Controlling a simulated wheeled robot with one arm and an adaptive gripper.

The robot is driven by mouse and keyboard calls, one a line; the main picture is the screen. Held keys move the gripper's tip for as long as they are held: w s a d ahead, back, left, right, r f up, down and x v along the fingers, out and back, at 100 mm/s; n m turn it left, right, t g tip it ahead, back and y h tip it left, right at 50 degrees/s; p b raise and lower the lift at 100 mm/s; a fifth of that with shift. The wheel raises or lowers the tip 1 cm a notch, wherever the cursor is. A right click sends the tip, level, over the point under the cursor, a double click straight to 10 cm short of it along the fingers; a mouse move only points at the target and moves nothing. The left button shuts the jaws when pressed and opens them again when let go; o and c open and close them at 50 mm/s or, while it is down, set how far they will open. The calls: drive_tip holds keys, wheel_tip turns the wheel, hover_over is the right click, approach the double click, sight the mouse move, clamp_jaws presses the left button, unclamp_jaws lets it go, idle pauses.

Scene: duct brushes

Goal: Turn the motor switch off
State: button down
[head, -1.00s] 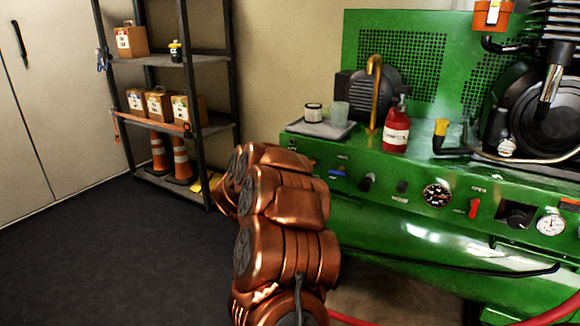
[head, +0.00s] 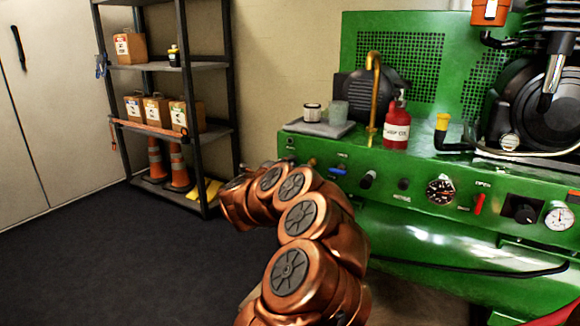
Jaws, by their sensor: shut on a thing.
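The green machine's front panel (head: 420,205) runs across the right half of the head view. A small dark switch (head: 403,184) sits on it above a blurred label that seems to read MOTOR; its setting is too small to tell. My copper-coloured arm rises from the bottom middle and bends left in front of the panel's left end. My gripper cannot be made out; the arm's own links hide the region where it would be. The switch is in plain view, with no part of my arm touching it.
A red bottle (head: 396,128) and a grey tray (head: 318,128) stand on top. A shelf (head: 150,127) stands left, with open dark floor before it.

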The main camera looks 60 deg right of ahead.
drive_tip(key=shift+w+a, duration=0.1)
drive_tip(key=shift+w, duration=0.05)
drive_tip(key=c, duration=1.5)
unclamp_jaws()
drive_tip(key=o, duration=0.3)
drive_tip(key=a, duration=1.1)
drive_tip(key=shift+s+a, duration=0.35)
drive_tip(key=shift+a, duration=0.05)
